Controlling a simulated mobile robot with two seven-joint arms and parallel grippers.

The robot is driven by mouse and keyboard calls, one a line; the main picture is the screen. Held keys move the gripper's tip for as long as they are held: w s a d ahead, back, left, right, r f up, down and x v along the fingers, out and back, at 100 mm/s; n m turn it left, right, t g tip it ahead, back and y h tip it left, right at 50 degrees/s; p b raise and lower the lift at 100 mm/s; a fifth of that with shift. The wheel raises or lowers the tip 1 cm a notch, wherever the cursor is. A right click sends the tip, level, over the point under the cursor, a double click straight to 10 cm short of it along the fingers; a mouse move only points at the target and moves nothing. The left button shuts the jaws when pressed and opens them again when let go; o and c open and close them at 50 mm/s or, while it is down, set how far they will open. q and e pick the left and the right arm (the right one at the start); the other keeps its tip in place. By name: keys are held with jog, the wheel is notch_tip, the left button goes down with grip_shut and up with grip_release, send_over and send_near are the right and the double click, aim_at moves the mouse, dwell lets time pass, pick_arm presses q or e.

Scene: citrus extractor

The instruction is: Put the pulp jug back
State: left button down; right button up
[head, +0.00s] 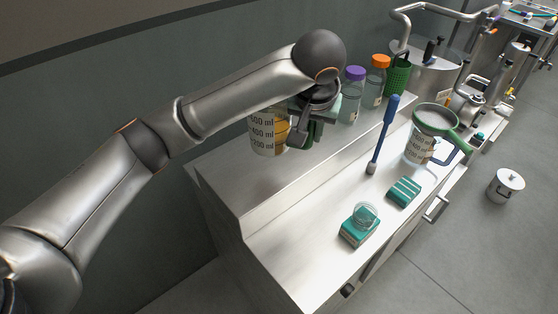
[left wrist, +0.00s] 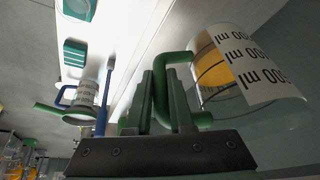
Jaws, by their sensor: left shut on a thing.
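The pulp jug (head: 268,134) is a clear measuring jug with black ml marks, a green handle and orange content. It is at the raised back ledge's left end; I cannot tell whether it touches the ledge. My left gripper (head: 309,136) is shut on its green handle and partly hides the jug. In the left wrist view the jug (left wrist: 262,85) is right of the gripper fingers (left wrist: 162,100), which close around the handle (left wrist: 180,58). My right gripper is not in view.
Two bottles with purple (head: 355,73) and orange (head: 380,61) caps stand right of the gripper. On the lower counter (head: 300,235) are a blue-handled tool (head: 384,135), a blue-handled jug under a green-rimmed sieve (head: 434,120), a striped sponge (head: 404,191) and a teal block (head: 354,232).

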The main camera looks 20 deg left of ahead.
pick_arm(q)
jog(key=shift+s+a+f, duration=0.25)
jog(key=shift+a+f, duration=0.65)
jog(key=shift+f, duration=0.65)
jog(key=shift+s+a+f, duration=0.25)
jog(key=shift+a+f, duration=0.7)
jog(key=shift+f, duration=0.6)
jog(key=shift+s+a+f, duration=0.25)
jog(key=shift+a+f, duration=0.65)
jog(key=shift+f, duration=0.65)
jog(key=c, duration=0.8)
grip_release()
jog(key=shift+f, duration=0.15)
jog(key=v, duration=1.2)
jog(key=shift+p, duration=0.45)
jog(key=shift+d, duration=0.1)
